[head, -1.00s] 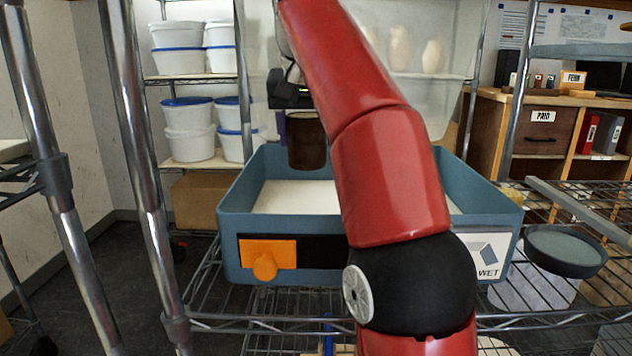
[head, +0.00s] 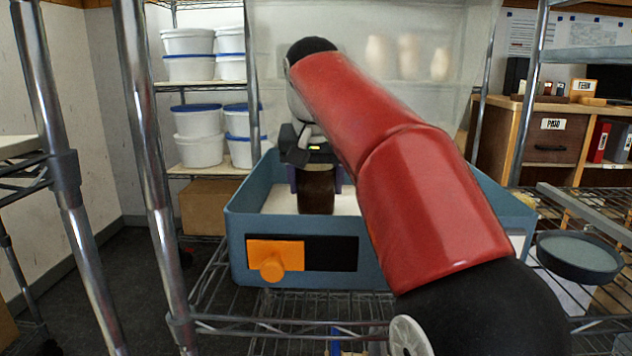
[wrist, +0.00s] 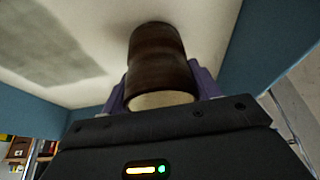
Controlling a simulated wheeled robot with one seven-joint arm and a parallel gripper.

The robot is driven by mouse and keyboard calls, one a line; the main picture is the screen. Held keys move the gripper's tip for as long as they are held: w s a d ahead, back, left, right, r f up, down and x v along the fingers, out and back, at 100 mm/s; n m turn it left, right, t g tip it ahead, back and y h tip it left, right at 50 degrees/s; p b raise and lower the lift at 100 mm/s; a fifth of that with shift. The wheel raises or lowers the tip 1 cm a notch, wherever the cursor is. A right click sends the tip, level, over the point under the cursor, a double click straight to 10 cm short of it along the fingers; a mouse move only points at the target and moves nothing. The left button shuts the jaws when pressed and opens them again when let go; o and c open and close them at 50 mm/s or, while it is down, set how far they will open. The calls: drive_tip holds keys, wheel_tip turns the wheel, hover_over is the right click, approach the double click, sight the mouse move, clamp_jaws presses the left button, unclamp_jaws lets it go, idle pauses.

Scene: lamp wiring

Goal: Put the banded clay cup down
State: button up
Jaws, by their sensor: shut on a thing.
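The banded clay cup (head: 316,191) is dark brown. It is held upright between the purple fingers of my gripper (head: 316,180), inside the walls of the blue bin (head: 245,222) with a pale floor. In the wrist view the cup (wrist: 158,62) lies between both fingers (wrist: 162,88), with the pale bin floor (wrist: 90,40) beyond it. A soft shadow lies on the floor by the cup. I cannot tell whether its base touches the floor. My red arm hides the right part of the bin.
A shallow round dish (head: 580,257) sits to the right. Shelf posts (head: 150,170) stand at left. White tubs (head: 198,121) stand behind.

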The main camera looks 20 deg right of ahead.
drive_tip(key=o, duration=1.1)
drive_tip(key=shift+f, duration=0.1)
drive_tip(key=shift+o, duration=0.2)
drive_tip(key=p+v, duration=0.1)
drive_tip(key=v, duration=1.1)
